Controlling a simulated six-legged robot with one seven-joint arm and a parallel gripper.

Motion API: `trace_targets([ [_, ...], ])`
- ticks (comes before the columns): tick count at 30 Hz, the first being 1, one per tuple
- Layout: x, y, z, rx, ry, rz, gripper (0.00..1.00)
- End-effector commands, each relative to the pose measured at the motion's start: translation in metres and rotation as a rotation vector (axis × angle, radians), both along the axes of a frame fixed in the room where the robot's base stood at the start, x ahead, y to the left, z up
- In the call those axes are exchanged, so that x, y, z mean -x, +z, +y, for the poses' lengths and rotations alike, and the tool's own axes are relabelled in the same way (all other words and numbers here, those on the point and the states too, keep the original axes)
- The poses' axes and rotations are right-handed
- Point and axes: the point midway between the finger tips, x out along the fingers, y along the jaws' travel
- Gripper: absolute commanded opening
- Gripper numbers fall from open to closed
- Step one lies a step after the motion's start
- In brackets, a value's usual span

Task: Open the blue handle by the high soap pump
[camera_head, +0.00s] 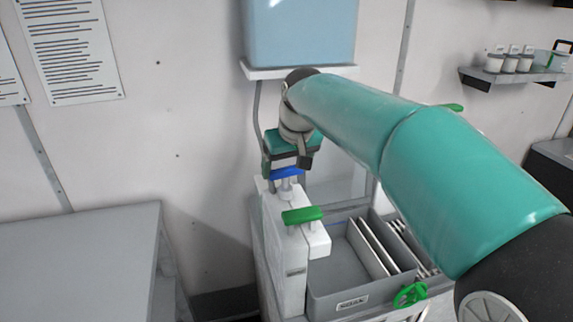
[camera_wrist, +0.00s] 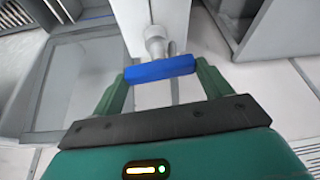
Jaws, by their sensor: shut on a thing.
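The blue handle (camera_head: 287,172) sits on a short stem on top of the white pump unit (camera_head: 287,250). In the wrist view the blue handle (camera_wrist: 159,69) spans crosswise between my two green fingers. My gripper (camera_head: 283,170) reaches down to it from above and is shut on it, one finger at each end. In the wrist view my gripper (camera_wrist: 160,75) shows both fingertips beside the handle's ends. A green handle (camera_head: 302,215) sits lower on the front of the same unit. My wrist and the fingers partly hide the blue handle's surroundings in the head view.
A light blue tank (camera_head: 300,30) stands on a wall shelf (camera_head: 262,73) above my gripper. A grey cabinet (camera_head: 80,260) stands at left, with a gap between.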

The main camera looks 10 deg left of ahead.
Motion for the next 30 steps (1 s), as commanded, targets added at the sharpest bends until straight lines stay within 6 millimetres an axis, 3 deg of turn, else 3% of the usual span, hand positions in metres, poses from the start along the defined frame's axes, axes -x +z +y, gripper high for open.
trace_targets([
  [30,-0.0059,0.001,-0.0027,-0.003,0.932,-0.003,0.55],
])
